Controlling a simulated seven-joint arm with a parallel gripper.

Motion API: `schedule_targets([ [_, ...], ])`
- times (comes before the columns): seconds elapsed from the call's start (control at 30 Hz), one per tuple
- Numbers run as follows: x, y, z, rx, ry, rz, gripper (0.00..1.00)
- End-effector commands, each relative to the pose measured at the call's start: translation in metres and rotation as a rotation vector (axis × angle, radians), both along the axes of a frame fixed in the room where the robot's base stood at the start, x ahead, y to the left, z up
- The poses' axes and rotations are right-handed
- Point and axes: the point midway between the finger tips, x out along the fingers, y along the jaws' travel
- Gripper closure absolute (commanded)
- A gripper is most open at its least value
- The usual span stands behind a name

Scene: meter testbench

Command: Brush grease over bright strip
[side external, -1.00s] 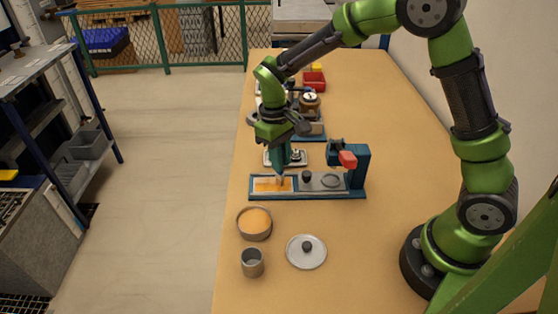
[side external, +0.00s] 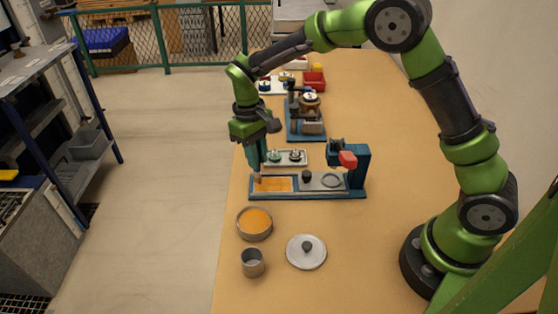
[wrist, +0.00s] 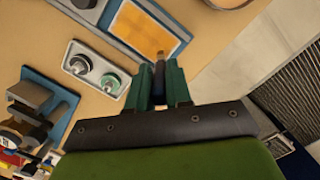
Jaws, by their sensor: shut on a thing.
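My gripper (side external: 258,160) is shut on a slim brush (wrist: 159,62), which points down between the green fingers. The brush tip is at the left end of an orange strip (side external: 273,184) set in a blue-framed fixture (side external: 322,195). In the wrist view, the tip is close to a corner of the strip (wrist: 145,28); I cannot tell whether it touches. The strip looks orange over most of its face with paler patches. A round bowl of orange grease (side external: 255,222) stands in front of the fixture. Its rim also shows in the wrist view (wrist: 228,3).
A grey cup (side external: 253,263) and a knobbed lid (side external: 306,252) lie near the front. A small tray with two knobbed parts (side external: 287,158) sits just behind the fixture. A red-tipped clamp (side external: 347,159) rises at its right. The table's right side is clear.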

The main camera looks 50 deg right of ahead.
Motion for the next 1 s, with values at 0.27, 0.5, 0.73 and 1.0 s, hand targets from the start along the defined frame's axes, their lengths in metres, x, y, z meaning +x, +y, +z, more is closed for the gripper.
schedule_targets([
  [0.27,-0.019,-0.019,0.0,-0.001,0.003,-0.002,1.0],
  [0.5,-0.034,-0.034,0.0,0.0,0.003,-0.002,1.0],
  [0.73,-0.05,-0.049,0.0,0.0,0.003,-0.002,1.0],
  [1.0,-0.064,-0.064,0.003,0.0,0.001,-0.001,1.0],
])
